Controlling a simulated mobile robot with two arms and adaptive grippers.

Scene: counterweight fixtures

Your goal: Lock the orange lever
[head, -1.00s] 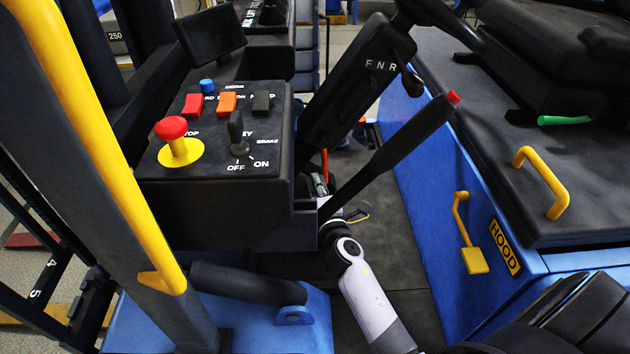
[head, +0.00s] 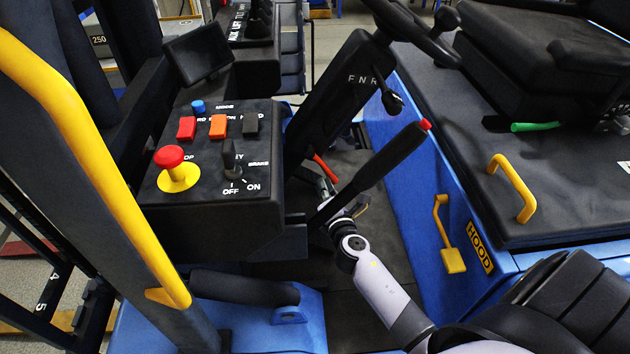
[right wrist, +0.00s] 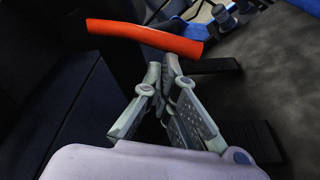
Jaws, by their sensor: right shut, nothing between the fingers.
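The orange lever (head: 326,168) shows in the head view as a short slanted orange-red bar low behind the steering column. In the right wrist view the orange lever (right wrist: 145,38) crosses the upper left as a smooth, slightly curved bar. My right gripper (head: 325,186) is just below and in front of it in the head view, partly behind the black brake lever. In the right wrist view my right gripper (right wrist: 165,68) is shut and empty, its fingertips just below the lever's right half. I cannot tell whether they touch. My left gripper is not in view.
The black brake lever (head: 380,165) with a red tip slants over my right arm. The control console (head: 215,225) stands left, the steering column (head: 335,95) behind. The blue hood side (head: 415,180) bounds the right. Dark pedals (right wrist: 255,140) are by the floor.

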